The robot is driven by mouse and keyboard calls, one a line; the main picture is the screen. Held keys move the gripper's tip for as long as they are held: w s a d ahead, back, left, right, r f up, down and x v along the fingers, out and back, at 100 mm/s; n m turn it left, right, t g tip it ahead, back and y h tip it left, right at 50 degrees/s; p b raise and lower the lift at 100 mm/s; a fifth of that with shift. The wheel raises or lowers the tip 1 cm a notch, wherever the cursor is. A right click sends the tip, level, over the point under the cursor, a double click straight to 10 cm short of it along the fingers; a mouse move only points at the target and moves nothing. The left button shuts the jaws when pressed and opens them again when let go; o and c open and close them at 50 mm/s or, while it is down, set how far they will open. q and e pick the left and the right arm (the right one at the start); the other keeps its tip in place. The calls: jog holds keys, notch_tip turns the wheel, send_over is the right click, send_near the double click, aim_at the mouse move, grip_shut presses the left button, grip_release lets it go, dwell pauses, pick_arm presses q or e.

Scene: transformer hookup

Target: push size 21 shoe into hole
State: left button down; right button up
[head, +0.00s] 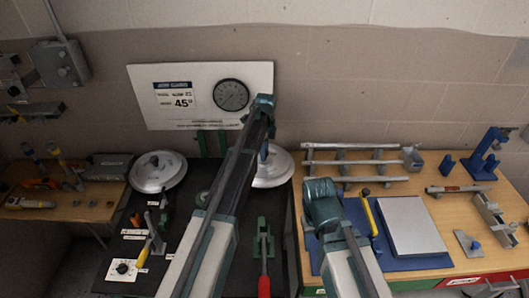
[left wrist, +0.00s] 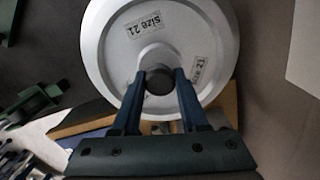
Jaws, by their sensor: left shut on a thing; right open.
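The size 21 shoe is a silver disc (head: 277,168) at the back of the dark table, partly hidden behind my left arm. In the left wrist view the disc (left wrist: 215,35) fills the upper middle, with "size 21" labels on its face. My left gripper (left wrist: 160,82) is shut on the dark round stub at its centre. In the head view the left gripper (head: 264,150) is mostly hidden by its arm. My right gripper (head: 322,200) is over the right table's left side, open; its fingertips are hidden from view. I cannot make out the hole.
A second silver disc (head: 158,171) lies at the dark table's back left. A green tool with a red handle (head: 264,270) stands between my arms. A white sign with a dial (head: 200,95) stands behind. A grey plate (head: 412,226) lies on a blue mat to the right.

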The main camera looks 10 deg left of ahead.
pick_arm(q)
jog(key=shift+f+b, duration=1.55)
jog(key=shift+b, duration=0.05)
dwell(0.5)
jog(key=shift+c, duration=1.8)
grip_release()
jog(key=shift+r, duration=0.1)
jog(key=shift+r+p, duration=2.45)
jog(key=shift+p, duration=0.1)
jog(key=shift+r, duration=0.1)
notch_tip(320, 180, up, 14)
jog(key=p, duration=1.3)
jog(key=shift+d+f+p, duration=0.15)
jog(key=shift+f+p, duration=0.05)
jog(key=shift+p, duration=0.2)
